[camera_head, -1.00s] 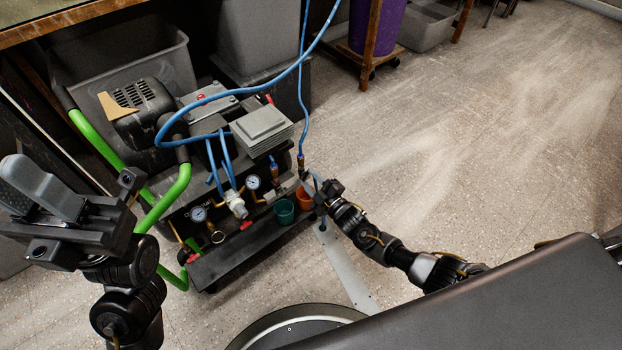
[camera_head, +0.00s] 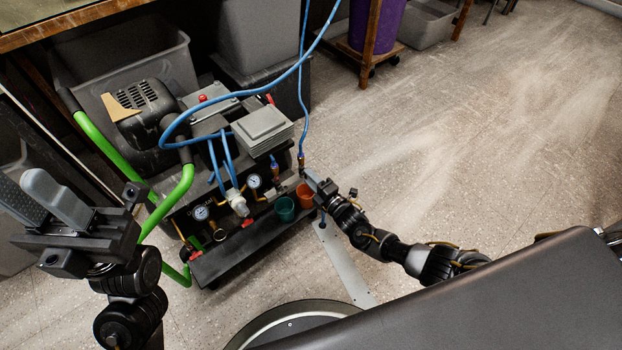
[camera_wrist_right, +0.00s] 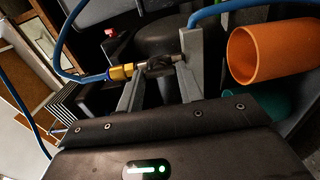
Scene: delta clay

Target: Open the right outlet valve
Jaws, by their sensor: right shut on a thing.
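The compressor (camera_head: 212,140) stands at left centre in the head view, with two gauges and brass fittings along its front. My right gripper (camera_head: 311,177) is at its right end, by the blue hose's brass fitting (camera_head: 301,160). In the right wrist view, my right gripper's two grey fingers (camera_wrist_right: 160,82) are shut on the right outlet valve (camera_wrist_right: 160,66), a dark metal piece beside the brass hose connector (camera_wrist_right: 122,72). The fingers hide part of it, so its handle angle is unclear.
An orange cup (camera_head: 305,195) and a green cup (camera_head: 285,209) sit on the compressor's front shelf, close to my right gripper. The blue hose (camera_head: 230,88) loops over the compressor. The floor (camera_head: 480,130) to the right is clear.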

